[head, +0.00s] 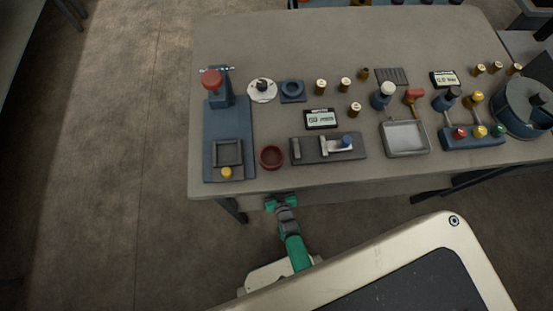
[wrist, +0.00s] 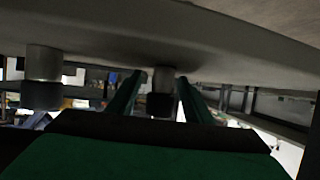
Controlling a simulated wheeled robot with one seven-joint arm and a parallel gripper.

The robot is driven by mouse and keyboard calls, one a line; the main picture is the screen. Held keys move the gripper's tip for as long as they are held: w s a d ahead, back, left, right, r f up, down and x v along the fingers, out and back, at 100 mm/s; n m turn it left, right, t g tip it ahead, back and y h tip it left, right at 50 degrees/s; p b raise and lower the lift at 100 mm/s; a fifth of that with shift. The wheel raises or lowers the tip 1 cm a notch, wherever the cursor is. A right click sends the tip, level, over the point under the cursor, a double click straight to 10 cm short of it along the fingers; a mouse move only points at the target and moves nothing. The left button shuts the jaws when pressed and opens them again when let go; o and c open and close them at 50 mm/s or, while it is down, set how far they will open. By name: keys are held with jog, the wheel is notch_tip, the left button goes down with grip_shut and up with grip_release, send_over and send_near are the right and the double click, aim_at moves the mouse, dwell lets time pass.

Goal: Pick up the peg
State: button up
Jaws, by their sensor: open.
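I cannot tell for certain which thing is the peg. Several small brass-coloured cylinders stand on the grey table, among them one (head: 320,87) at the back middle and another (head: 355,109) nearer the front. My green gripper (head: 280,203) is at the table's front edge, below the red bowl in the picture. In the wrist view its two fingers (wrist: 161,80) are apart, with the grey table part above them. A grey cylinder with a dark end (wrist: 162,92) shows between the fingers; I cannot tell how far beyond them it is.
The table (head: 300,45) holds a blue press stand (head: 243,125), a red bowl (head: 271,157), a dark fixture plate (head: 312,151), a grey tray (head: 405,140) and a blue pot (head: 520,108). Another dark-ended cylinder (wrist: 42,80) shows at the left in the wrist view. Floor at left is clear.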

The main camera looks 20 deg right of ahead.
jog(key=c, duration=1.1)
jog(key=shift+r, duration=0.1)
